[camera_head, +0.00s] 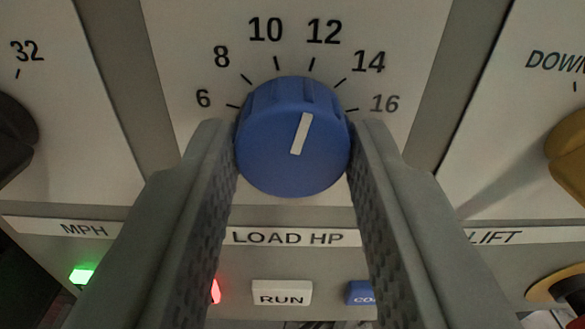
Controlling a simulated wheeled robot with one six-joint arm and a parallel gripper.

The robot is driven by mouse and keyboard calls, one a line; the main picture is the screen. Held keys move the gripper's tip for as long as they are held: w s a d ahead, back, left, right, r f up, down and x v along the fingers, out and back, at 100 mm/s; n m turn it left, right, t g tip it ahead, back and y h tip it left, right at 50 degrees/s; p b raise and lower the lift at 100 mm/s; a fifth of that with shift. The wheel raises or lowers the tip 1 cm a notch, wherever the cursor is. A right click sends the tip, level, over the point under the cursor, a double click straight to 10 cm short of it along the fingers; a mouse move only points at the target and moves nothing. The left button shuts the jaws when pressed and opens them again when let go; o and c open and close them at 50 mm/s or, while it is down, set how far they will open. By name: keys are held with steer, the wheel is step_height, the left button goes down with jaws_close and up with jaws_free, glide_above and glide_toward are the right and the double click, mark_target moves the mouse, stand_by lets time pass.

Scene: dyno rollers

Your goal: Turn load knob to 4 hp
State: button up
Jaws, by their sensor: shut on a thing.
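The load knob (270,150) is a round blue knob on a pale panel, above a label reading LOAD HP (296,237). Its white pointer line leans a little right of straight up, toward the 12 mark. The scale (295,30) shows 6, 8, 10, 12, 14 and 16; no 4 is visible, and the lower left of the dial is behind my left finger. My gripper (294,150) is shut on the knob, with one grey textured finger against each side.
To the left is a dark knob (10,135) over an MPH label and a lit green light (82,274). To the right is a yellow knob (570,155) by a LIFT label. Below are a red light (215,291), a RUN button (282,294) and a blue button (360,293).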

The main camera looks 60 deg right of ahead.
steer(key=n, duration=1.7)
steer(key=shift+n, duration=0.4)
steer(key=n, duration=0.5)
steer(key=shift+r+n, duration=0.1)
steer(key=shift+n, duration=0.2)
steer(key=o, duration=1)
steer(key=shift+c, duration=0.2)
